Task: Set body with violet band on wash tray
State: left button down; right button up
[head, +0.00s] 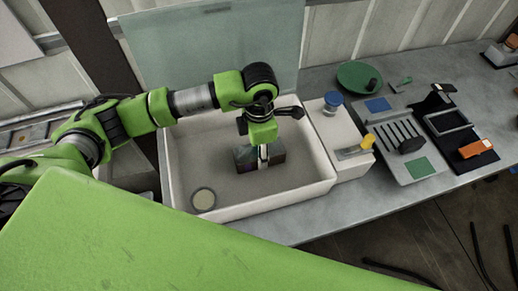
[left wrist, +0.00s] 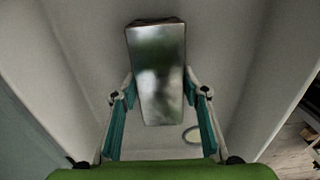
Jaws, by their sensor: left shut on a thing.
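A grey metal block-shaped body (head: 274,158) is inside the white basin-like wash tray (head: 290,200), low over its floor. My left gripper (head: 263,152) comes down from above and is shut on it. A faint violet tint shows on the body's dark left end in the head view; a band cannot be made out clearly. In the left wrist view the body (left wrist: 158,70) is a shiny block between the two teal finger pads. I cannot tell whether its underside touches the tray floor. My right gripper is not in view.
A round pale drain (head: 203,199) lies in the basin floor. To the right, on the grey counter, are a white block with a blue-capped jar (head: 333,102) and a yellow-handled tool (head: 366,143), a green dish (head: 359,76) and a slotted rack (head: 400,138). A pale panel stands behind the basin.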

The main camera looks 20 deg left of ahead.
pick_arm(q)
jog(key=c, duration=1.2)
grip_release()
jog(key=shift+r, duration=0.45)
notch_tip(320, 180, up, 11)
jog(key=b, duration=0.3)
